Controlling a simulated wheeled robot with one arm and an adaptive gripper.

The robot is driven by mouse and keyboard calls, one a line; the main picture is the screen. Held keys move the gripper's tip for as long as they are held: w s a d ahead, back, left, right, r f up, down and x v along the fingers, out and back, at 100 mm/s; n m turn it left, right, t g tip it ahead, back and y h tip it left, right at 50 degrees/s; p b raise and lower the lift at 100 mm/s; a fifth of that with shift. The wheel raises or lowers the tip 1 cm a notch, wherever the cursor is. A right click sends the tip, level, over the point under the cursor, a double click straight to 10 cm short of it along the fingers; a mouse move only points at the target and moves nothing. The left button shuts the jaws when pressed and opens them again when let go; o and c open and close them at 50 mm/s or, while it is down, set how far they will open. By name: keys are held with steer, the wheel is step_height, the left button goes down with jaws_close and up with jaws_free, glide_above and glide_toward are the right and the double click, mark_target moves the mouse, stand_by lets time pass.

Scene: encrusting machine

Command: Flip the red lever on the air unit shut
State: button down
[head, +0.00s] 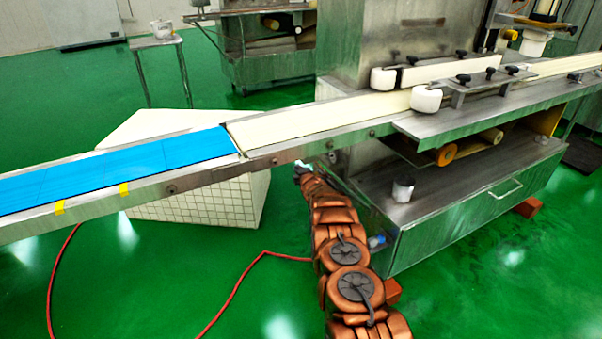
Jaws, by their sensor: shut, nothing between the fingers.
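My copper-coloured arm reaches up from the bottom of the head view along the left side of the steel machine. My gripper (301,172) is at its far end, just below the conveyor's edge, small and partly hidden. It is shut and appears empty. I cannot make out the red lever. A small blue and clear part (377,241) shows on the cabinet's side, just right of my arm; I cannot tell if it belongs to the air unit. A red hose (240,283) runs across the floor and passes behind my arm.
The conveyor (320,120) crosses above my gripper, with a blue belt (110,170) on its left part. A white tiled block (215,200) stands under it, left of my gripper. The steel cabinet (460,215) is close on the right. Green floor is open at lower left.

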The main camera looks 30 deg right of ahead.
steer(key=f+v, duration=0.3)
steer(key=v, duration=1.3)
steer(key=shift+s, duration=0.65)
stand_by(0.5)
